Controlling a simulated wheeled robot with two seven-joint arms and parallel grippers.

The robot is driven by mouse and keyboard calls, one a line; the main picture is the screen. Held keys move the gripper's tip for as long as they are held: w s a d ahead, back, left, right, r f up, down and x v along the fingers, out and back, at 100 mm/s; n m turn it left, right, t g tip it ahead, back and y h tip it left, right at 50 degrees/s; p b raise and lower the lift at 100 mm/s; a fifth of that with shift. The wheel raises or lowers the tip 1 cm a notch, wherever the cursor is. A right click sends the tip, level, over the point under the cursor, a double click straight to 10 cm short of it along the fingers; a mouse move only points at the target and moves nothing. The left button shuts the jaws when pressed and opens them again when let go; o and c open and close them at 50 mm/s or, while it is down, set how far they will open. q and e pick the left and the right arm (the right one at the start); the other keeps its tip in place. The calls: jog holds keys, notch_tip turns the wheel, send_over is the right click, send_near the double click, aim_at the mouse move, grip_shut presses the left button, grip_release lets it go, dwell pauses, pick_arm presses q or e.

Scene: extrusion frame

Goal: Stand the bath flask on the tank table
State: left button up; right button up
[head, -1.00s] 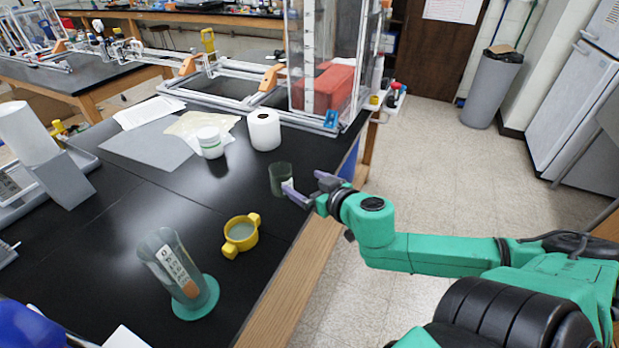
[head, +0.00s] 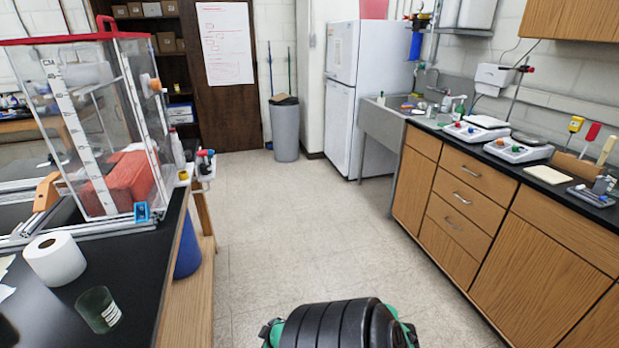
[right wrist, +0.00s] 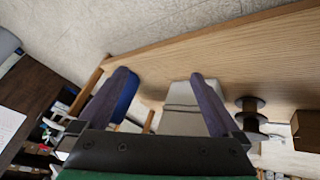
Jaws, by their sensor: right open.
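The tank table (head: 140,265) has a wooden edge and carries a clear tank (head: 110,110) with a scale strip. My right gripper (right wrist: 158,76) is open, its two purple fingers apart with nothing held between them. The table's wooden side (right wrist: 220,55) lies beyond the fingers. My left gripper is out of view.
A white paper roll (head: 54,260) stands behind the vessel. A blue bin (head: 188,248) is beside the table. Open floor (head: 290,210) separates it from wooden cabinets (head: 465,210) on the right. A grey trash bin (head: 285,130) and fridge (head: 362,90) are at the back.

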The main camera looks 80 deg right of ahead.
jog(key=s+a+f+n+g+y, duration=0.3)
jog(key=s+a+f+g, duration=0.1)
jog(key=s+a+f, duration=1.3)
jog(key=s+a, duration=0.2)
jog(key=a, duration=0.1)
jog(key=shift+g+y, duration=0.3)
jog(key=shift+g, duration=0.1)
jog(key=shift+c, duration=0.3)
